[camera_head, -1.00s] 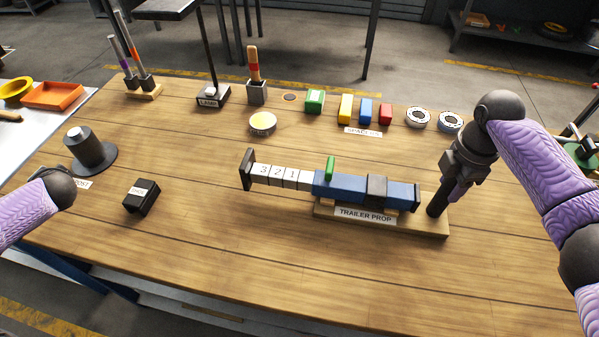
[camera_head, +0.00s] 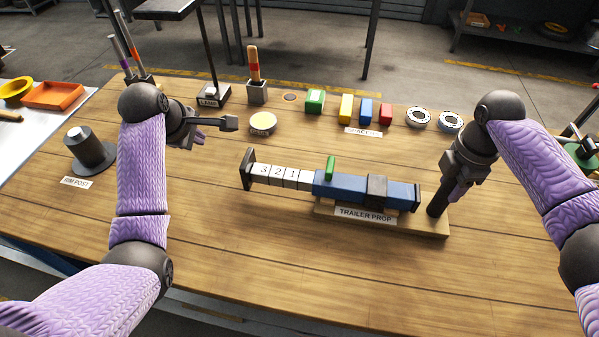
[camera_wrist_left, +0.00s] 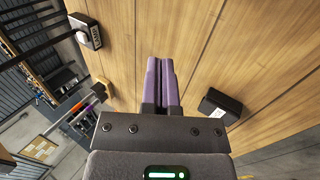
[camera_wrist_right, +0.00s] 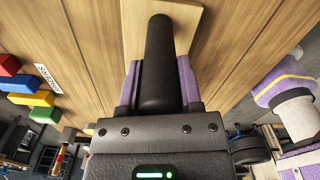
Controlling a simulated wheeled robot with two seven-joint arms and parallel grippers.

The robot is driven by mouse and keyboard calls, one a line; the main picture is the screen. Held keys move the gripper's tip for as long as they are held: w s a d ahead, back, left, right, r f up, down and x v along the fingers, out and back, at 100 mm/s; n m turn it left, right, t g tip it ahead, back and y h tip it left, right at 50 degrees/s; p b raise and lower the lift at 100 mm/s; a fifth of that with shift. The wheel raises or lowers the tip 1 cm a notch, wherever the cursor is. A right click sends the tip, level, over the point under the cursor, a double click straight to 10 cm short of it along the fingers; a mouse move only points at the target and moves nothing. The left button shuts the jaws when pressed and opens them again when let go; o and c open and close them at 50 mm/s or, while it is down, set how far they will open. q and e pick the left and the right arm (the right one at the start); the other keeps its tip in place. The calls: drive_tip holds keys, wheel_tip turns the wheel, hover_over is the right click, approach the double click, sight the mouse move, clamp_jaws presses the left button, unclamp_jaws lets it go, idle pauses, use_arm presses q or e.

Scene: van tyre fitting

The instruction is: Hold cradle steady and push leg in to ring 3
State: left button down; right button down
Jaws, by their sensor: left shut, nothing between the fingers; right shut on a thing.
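The trailer prop's blue tube (camera_head: 345,186) lies on a wooden cradle (camera_head: 435,228) with a label on its front. A pale leg (camera_head: 290,178) sticks out of the tube's left end, with 3, 2 and 1 showing and 3 outermost. A black plate (camera_head: 248,170) caps its far left end. A green pin (camera_head: 330,167) stands on the tube. My right gripper (camera_head: 452,192) is shut on the cradle's black post (camera_wrist_right: 160,60). My left gripper (camera_head: 222,123) is shut and empty above the table, up and left of the leg's end plate; its closed fingers (camera_wrist_left: 161,75) show in the left wrist view.
Coloured spacers (camera_head: 346,107) line the back. The table front is clear.

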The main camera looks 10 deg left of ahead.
use_arm(q)
drive_tip(key=d+f, duration=0.5)
drive_tip(key=d, duration=0.1)
drive_tip(key=shift+f, duration=0.35)
